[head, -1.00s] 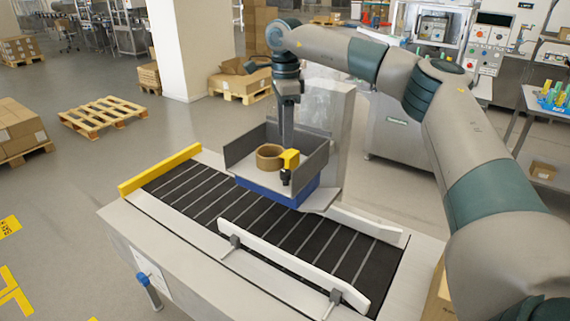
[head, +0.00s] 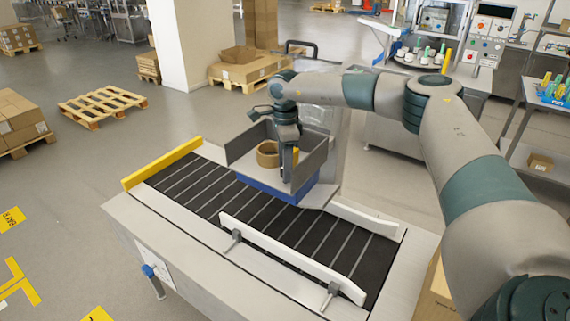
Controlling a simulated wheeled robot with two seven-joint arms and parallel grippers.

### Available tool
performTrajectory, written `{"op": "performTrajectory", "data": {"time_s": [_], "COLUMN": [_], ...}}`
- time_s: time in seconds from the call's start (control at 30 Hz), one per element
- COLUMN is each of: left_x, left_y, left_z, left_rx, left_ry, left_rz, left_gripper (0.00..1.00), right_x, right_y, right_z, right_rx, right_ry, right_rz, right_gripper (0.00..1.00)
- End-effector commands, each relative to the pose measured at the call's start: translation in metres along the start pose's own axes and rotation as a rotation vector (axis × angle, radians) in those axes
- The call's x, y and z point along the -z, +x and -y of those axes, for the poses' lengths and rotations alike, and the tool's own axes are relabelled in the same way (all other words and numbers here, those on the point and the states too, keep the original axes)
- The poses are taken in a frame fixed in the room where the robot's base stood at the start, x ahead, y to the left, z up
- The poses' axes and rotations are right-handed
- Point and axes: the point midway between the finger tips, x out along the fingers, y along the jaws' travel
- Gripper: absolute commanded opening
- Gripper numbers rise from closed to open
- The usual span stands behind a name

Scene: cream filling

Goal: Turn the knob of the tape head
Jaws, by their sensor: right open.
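The tape head (head: 252,179) is a grey open tray on a blue base above the conveyor. A brown tape roll (head: 267,154) stands inside it. My right gripper (head: 287,176) reaches down over the tray's front right part, just right of the roll, and it is open. The yellow block with a dark knob-like part at that spot is now hidden behind my gripper. Whether the fingers are around the knob or touch it cannot be told. My left gripper is not in view.
The conveyor (head: 300,232) has white side rails (head: 290,258) and a yellow end bar (head: 162,164). My right arm covers the right side. The belt is bare.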

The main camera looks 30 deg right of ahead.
Motion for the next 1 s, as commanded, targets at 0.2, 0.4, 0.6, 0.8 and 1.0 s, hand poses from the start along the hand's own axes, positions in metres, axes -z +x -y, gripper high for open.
{"op": "performTrajectory", "data": {"time_s": [0.2,0.4,0.6,0.8,1.0], "left_x": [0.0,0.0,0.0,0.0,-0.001], "left_y": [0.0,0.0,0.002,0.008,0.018], "left_z": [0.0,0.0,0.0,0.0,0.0], "left_rx": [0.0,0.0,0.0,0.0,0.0], "left_ry": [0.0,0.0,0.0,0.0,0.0], "left_rz": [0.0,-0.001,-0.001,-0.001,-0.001], "left_gripper": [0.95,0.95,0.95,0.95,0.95], "right_x": [0.0,0.0,0.0,0.0,0.0], "right_y": [0.0,0.0,0.0,0.001,0.002], "right_z": [0.0,0.0,0.0,0.0,0.0], "right_rx": [0.0,0.0,0.0,0.0,0.001], "right_ry": [0.0,0.0,-0.016,-0.077,-0.196], "right_rz": [0.0,0.0,-0.001,-0.001,0.001], "right_gripper": [0.25,0.05,0.05,0.05,0.05]}}
